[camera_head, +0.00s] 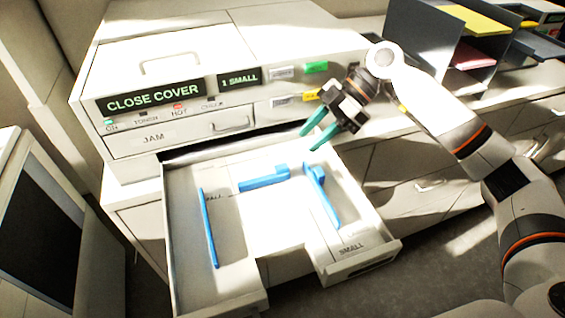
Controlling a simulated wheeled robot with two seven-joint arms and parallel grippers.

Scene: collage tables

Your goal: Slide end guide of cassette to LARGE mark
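The cassette (185,290) is a pale open drawer pulled out of the printer, with blue guides in it. One long blue guide (208,228) stands at the left, beside a partly hidden size word. A short blue guide (264,179) with a raised tab lies at the back middle. Another blue guide (321,194) with a tab stands at the right. Which one is the end guide I cannot tell for sure. A SMALL mark (351,249) is at the front right, with a fainter word just above it. My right gripper (314,134) is open and empty, with teal fingers, above the cassette's back right. My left gripper is out of view.
The printer (190,50) behind shows CLOSE COVER and 1 SMALL on its displays, with a JAM door (180,133) below. Dark trays (450,45) with papers stand at the back right. Cabinet drawers (420,185) lie to the right.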

